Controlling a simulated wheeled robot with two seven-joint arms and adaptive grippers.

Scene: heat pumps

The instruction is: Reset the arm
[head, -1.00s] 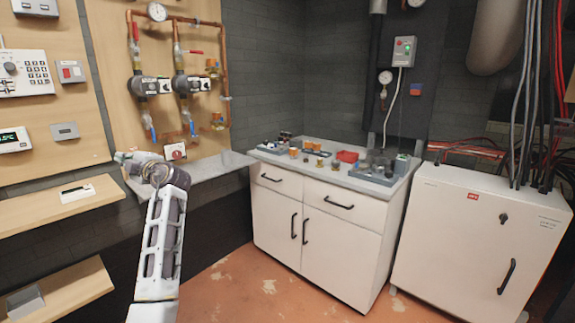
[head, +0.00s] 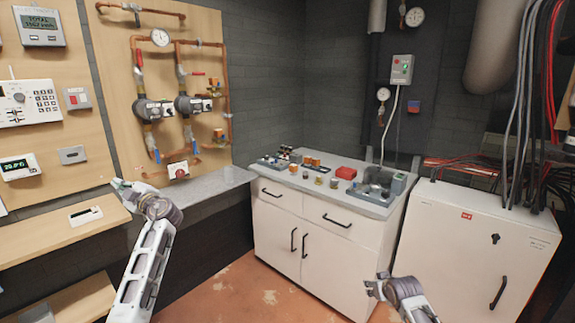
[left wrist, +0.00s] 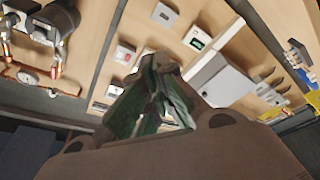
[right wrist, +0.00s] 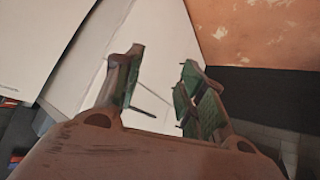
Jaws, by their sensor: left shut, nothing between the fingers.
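My left gripper (head: 118,184) is in front of the wall boards at the left of the head view, above the wooden shelf. Its fingers are together and empty in the left wrist view (left wrist: 160,88). My right gripper (head: 376,285) is low in the head view, in front of the white cabinets. In the right wrist view (right wrist: 160,80) its fingers stand apart with nothing between them.
A pipe panel with two pumps (head: 165,105) hangs behind the left arm. A grey ledge (head: 205,188) lies below it. A white drawer cabinet (head: 290,240) with small parts on top and a white box cabinet (head: 470,250) stand right. Orange floor (head: 240,285) is clear.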

